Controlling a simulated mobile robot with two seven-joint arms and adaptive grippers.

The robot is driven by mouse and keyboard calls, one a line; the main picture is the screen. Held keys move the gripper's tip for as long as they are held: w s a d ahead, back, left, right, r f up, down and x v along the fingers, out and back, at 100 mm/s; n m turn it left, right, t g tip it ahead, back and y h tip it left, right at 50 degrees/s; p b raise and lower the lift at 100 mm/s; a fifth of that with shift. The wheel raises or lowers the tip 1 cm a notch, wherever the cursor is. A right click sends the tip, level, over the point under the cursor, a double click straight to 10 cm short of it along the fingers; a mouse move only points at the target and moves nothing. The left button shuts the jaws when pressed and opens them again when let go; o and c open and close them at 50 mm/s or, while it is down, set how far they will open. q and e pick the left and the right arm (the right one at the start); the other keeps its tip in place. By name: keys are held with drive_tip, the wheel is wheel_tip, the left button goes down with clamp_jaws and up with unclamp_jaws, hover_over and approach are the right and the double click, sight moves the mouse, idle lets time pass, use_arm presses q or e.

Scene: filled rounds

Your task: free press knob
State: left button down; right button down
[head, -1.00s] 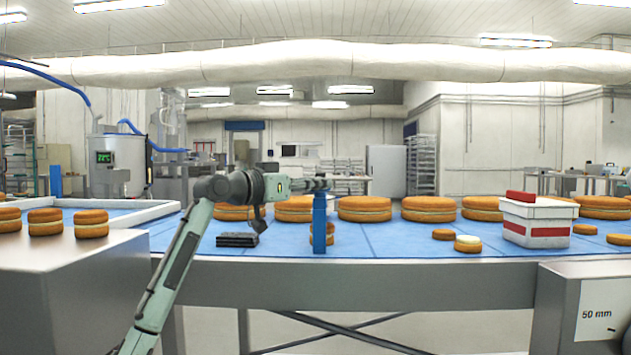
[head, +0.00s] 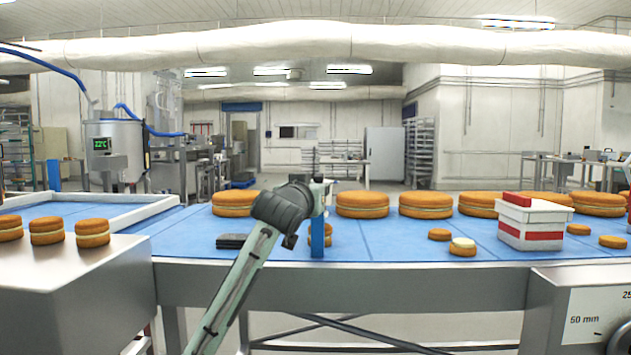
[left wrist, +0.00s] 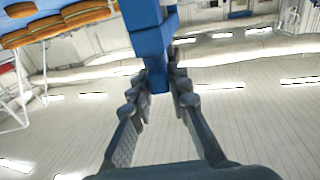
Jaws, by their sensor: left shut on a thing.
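My left gripper (left wrist: 160,100) is shut on a blue post-like piece (left wrist: 150,40), which sits between its two dark fingers in the left wrist view. In the head view the blue piece (head: 317,238) stands upright at the belt's near edge, below my left gripper (head: 320,193). I cannot tell whether its foot touches the belt. It partly hides a small filled round (head: 328,236). A dark round knob (head: 620,340), cut off by the picture edge, shows beside a "50 mm" plate (head: 588,330) at the lower right. My right gripper is out of view.
The blue belt (head: 400,243) carries several large filled rounds (head: 362,204) and some small ones. A dark flat stack (head: 232,241) lies left of my arm. A white-and-red box (head: 533,227) stands at the right. A steel block (head: 80,285) holds small rounds at the left.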

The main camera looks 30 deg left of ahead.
use_arm(q)
drive_tip(key=shift+d+n+g+y+p, duration=0.1)
drive_tip(key=shift+n+g+y+p, duration=0.15)
drive_tip(key=shift+n+g+y, duration=0.45)
drive_tip(key=shift+d+n+g+y+p, duration=0.1)
drive_tip(key=shift+n+g+y+p, duration=0.3)
drive_tip(key=shift+y, duration=0.6)
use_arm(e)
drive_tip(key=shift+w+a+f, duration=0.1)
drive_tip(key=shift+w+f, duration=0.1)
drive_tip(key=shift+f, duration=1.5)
use_arm(q)
drive_tip(key=c, duration=1.7)
unclamp_jaws()
drive_tip(key=shift+a, duration=0.1)
drive_tip(key=v, duration=1.2)
drive_tip(key=shift+f, duration=0.2)
